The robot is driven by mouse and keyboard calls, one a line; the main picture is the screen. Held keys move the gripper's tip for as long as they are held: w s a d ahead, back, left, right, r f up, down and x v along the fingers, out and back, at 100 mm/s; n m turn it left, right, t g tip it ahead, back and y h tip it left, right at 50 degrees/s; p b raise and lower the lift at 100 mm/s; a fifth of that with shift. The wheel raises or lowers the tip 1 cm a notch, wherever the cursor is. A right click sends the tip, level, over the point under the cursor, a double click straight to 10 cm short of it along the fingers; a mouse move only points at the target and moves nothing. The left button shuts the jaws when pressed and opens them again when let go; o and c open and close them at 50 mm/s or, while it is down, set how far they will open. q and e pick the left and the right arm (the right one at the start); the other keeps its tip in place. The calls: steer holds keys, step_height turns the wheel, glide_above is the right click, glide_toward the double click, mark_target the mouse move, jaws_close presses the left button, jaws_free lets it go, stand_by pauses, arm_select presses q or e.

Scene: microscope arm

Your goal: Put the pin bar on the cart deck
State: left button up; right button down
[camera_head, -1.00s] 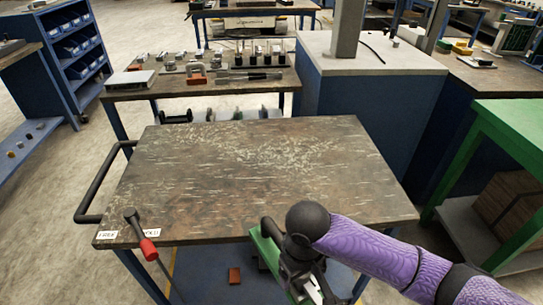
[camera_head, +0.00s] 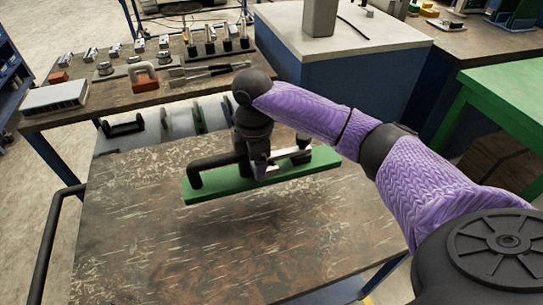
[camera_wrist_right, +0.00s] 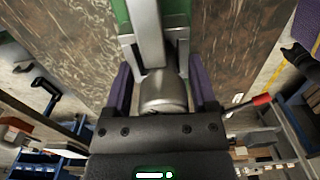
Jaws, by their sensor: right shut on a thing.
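The pin bar is a long green plate (camera_head: 222,187) with a black bent handle and grey metal parts on top. My right gripper (camera_head: 260,166) is shut on it and holds it over the far part of the cart deck (camera_head: 200,255). A dark shadow under the bar suggests a small gap above the deck. In the right wrist view the gripper (camera_wrist_right: 160,88) has a grey metal post of the bar between its fingers, and the bar's green edge (camera_wrist_right: 121,14) shows beyond. My left gripper is in neither view.
The deck is bare apart from the bar's shadow. A black cart handle (camera_head: 48,245) runs along the left. Behind stands a workbench (camera_head: 115,97) with clamps, a red-orange clamp (camera_head: 142,77) and a grey box (camera_head: 56,97). A blue cabinet (camera_head: 330,75) and green table (camera_head: 510,85) are right.

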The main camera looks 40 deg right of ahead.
steer(key=shift+w+d, duration=0.1)
steer(key=shift+w, duration=0.2)
step_height(320, 180, down, 10)
steer(key=b, duration=0.4)
steer(key=shift+s, duration=0.1)
steer(key=shift+r, duration=0.15)
steer(key=shift+c, duration=1.2)
jaws_free()
steer(key=shift+o, duration=1.1)
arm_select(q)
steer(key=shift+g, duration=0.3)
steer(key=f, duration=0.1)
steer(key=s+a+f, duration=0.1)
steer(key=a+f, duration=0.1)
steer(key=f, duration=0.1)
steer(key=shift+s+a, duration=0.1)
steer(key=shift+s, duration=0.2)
arm_select(e)
step_height(320, 180, up, 12)
steer(key=p, duration=0.5)
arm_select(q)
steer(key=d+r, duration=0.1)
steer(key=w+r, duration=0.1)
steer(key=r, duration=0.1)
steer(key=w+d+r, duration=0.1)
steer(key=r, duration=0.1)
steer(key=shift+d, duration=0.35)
